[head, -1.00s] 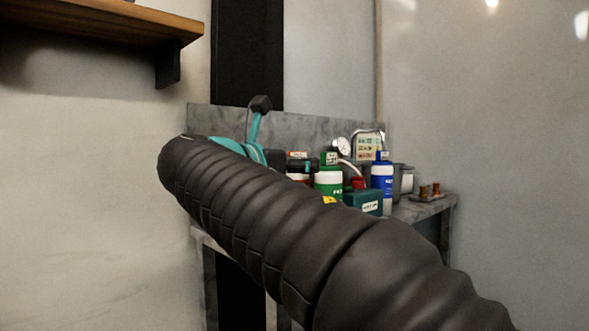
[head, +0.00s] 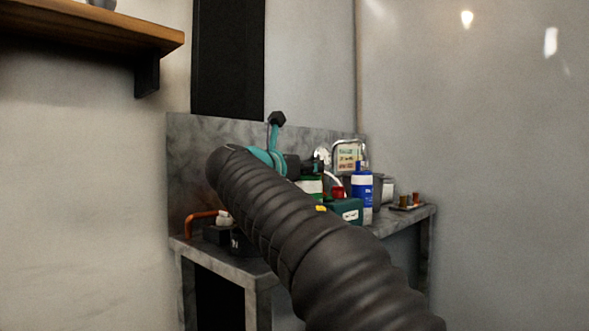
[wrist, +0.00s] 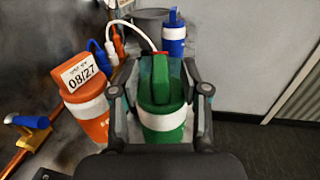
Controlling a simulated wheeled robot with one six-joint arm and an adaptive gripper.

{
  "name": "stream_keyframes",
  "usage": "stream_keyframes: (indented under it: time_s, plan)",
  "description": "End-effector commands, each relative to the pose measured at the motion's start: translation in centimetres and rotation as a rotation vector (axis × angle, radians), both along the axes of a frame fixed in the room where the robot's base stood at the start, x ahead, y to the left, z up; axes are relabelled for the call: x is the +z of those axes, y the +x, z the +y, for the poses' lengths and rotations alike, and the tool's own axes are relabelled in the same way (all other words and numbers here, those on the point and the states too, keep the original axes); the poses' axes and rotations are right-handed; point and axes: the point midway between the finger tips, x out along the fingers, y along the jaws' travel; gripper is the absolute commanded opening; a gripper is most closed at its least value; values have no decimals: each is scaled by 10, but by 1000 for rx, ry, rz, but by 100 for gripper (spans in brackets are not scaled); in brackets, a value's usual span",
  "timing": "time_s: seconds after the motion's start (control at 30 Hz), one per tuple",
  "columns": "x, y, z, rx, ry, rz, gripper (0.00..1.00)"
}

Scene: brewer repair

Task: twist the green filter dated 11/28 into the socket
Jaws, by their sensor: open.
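The green filter (wrist: 162,122) with a white band stands between the two open fingers of my gripper (wrist: 163,92) in the wrist view. The fingers lie on either side of its green top; I cannot tell whether they touch it. Its date is not readable here. In the head view the green filter (head: 312,186) is mostly hidden behind my arm, and my gripper's fingertips are hidden too. I cannot make out the socket in either view.
An orange filter (wrist: 88,108) tagged 08/27 stands close left of the green one. A blue filter (wrist: 174,40) stands behind. White and blue hoses run beside them. Floor shows at right.

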Motion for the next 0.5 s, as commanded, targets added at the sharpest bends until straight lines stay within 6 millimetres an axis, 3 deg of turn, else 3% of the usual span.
stream_keyframes:
  time_s: [0.17,0.47,0.5]
  plan:
    - [-1,10,-6,-1,0,1,46]
    - [0,11,-6,0,0,0,46]
    - [0,11,-6,0,0,0,38]
